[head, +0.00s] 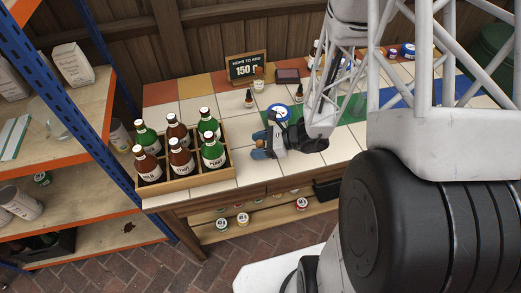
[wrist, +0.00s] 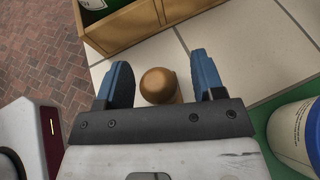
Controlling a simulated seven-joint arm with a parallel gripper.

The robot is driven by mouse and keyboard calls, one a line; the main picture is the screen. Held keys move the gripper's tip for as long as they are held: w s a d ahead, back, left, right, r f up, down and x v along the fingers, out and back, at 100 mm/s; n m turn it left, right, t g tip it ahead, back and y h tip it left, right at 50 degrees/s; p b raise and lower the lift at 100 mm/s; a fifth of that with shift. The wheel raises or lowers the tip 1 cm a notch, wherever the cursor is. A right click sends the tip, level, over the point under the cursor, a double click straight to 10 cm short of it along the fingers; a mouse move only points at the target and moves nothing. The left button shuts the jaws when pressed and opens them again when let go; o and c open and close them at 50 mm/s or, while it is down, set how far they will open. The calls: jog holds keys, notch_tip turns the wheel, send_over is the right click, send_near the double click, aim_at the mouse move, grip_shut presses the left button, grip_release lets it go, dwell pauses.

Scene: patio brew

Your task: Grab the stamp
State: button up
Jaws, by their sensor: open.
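What looks like the stamp, with a round brown wooden knob (wrist: 158,84), stands on the pale tiles in the wrist view. It sits between the two blue fingers of my gripper (wrist: 164,82), which are open on either side of it. A gap shows on each side of the knob; its lower part is hidden behind the gripper's dark edge. The stamp is mostly hidden by the fingers there.
A wooden crate (wrist: 128,27) of several bottles is close beyond the fingers; it also shows in the head view (head: 190,183). A blue-rimmed tub (wrist: 291,136) stands to the right. A small bottle (head: 249,99) and a price sign (head: 247,67) are farther back on the tiled counter (head: 190,89).

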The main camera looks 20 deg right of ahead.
jog(key=shift+w+a+f, duration=0.15)
jog(key=shift+a+f, duration=0.05)
jog(key=shift+a, duration=0.15)
dwell(0.4)
jog(key=c, duration=1)
jog(key=shift+r, duration=0.2)
jog(key=shift+r, duration=1.7)
jog(key=s+d+r, duration=0.1)
jog(key=s, duration=1.5)
jog(key=shift+d, duration=0.2)
